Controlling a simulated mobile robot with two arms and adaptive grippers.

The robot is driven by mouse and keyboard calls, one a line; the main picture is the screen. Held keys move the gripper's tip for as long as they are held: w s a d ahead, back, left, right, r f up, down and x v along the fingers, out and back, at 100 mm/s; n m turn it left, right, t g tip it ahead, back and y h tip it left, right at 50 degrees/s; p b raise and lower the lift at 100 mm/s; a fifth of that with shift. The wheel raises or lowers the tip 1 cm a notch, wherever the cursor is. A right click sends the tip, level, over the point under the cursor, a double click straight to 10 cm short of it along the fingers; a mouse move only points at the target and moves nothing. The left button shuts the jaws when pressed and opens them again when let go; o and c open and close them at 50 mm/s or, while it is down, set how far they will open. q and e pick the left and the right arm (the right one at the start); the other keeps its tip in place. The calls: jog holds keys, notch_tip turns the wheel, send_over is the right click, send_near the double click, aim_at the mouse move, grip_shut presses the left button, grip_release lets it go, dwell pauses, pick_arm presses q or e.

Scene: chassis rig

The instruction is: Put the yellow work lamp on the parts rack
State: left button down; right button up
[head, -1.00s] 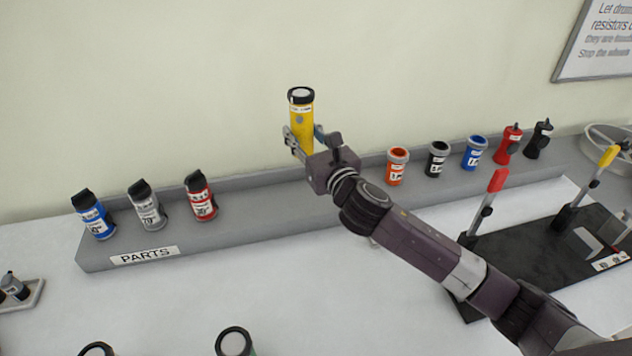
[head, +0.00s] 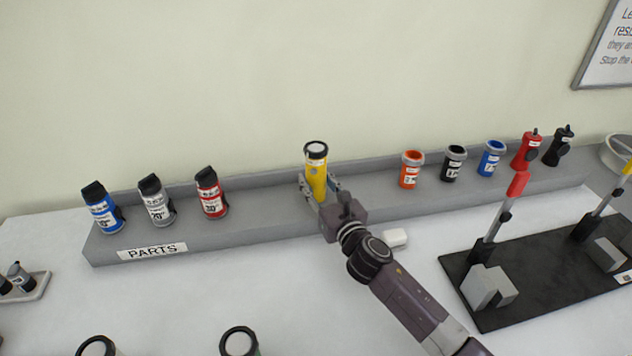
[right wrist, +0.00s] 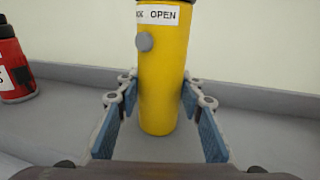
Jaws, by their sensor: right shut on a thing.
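The yellow work lamp (head: 317,180), a yellow cylinder with a dark-rimmed top, is upright at the middle of the parts rack (head: 270,222). My right gripper (head: 319,191) is shut on its lower body. In the right wrist view the lamp (right wrist: 162,80) stands between the blue finger pads, with an "OPEN" label and a grey button towards me. Its base is at or just above the grey rack surface; I cannot tell if it touches. My left gripper is not in view.
On the rack, blue (head: 103,208), grey (head: 156,200) and red (head: 211,193) containers stand to the left. Orange (head: 410,170), black (head: 453,164) and blue (head: 491,158) pots and two bottles stand to the right. A black clamp board (head: 540,290) lies in front right.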

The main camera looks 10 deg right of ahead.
jog(key=o, duration=1.4)
jog(key=shift+s, duration=0.15)
jog(key=s, duration=0.4)
jog(key=s+d, duration=0.1)
jog(key=s, duration=0.2)
jog(key=s+d+b, duration=0.1)
jog(key=s, duration=0.3)
jog(key=shift+s+d+r, duration=0.1)
jog(key=shift+s+d, duration=0.05)
jog(key=shift+s, duration=0.15)
